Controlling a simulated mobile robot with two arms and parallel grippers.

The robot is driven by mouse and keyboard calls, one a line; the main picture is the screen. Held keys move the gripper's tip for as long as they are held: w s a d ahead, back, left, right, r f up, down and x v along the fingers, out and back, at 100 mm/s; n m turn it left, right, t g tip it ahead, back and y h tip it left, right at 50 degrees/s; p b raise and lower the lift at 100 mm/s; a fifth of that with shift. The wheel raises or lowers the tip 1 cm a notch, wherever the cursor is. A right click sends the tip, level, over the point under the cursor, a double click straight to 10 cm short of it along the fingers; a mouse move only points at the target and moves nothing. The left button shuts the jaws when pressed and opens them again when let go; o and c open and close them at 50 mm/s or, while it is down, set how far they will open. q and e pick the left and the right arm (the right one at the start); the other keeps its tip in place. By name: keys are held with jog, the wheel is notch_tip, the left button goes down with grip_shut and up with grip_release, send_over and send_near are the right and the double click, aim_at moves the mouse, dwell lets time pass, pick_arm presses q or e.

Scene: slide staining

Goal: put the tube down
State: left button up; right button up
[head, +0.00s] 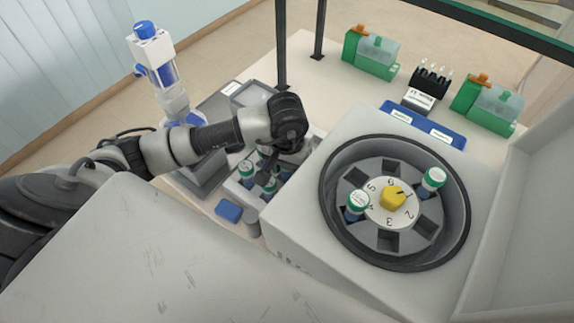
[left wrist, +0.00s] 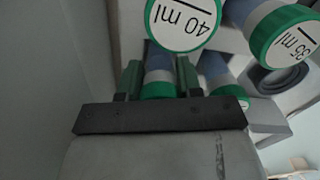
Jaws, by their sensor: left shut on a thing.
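In the left wrist view the left gripper (left wrist: 158,82) is shut on a green-capped tube (left wrist: 159,89) with a blue-grey body. A tube marked 40 ml (left wrist: 182,22) and one marked 35 ml (left wrist: 284,42) stand close by. In the head view a green-capped tube (head: 247,169) shows in the rack beside the gripper. The gripper hides much of the rack, and I cannot tell whether the held tube rests in a slot. My right gripper is out of view.
The centrifuge (head: 290,215) stands open at right, with two green-capped tubes (head: 357,204) (head: 434,179) in its numbered rotor (head: 390,238). A blue block (head: 228,211) lies in front of the rack. A white-and-blue dispenser (head: 160,65) stands behind my left arm. Green containers (head: 369,52) stand farther back.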

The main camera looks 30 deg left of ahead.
pick_arm(q)
jog(key=shift+f+b, duration=0.35)
jog(key=shift+f, duration=0.05)
jog(key=o, duration=0.9)
jog(key=shift+r, duration=0.1)
jog(key=shift+r+p, duration=0.35)
jog(key=shift+p, duration=0.2)
notch_tip(320, 180, up, 8)
jog(key=p, duration=0.3)
jog(key=shift+f, duration=0.2)
jog(key=shift+s, duration=0.1)
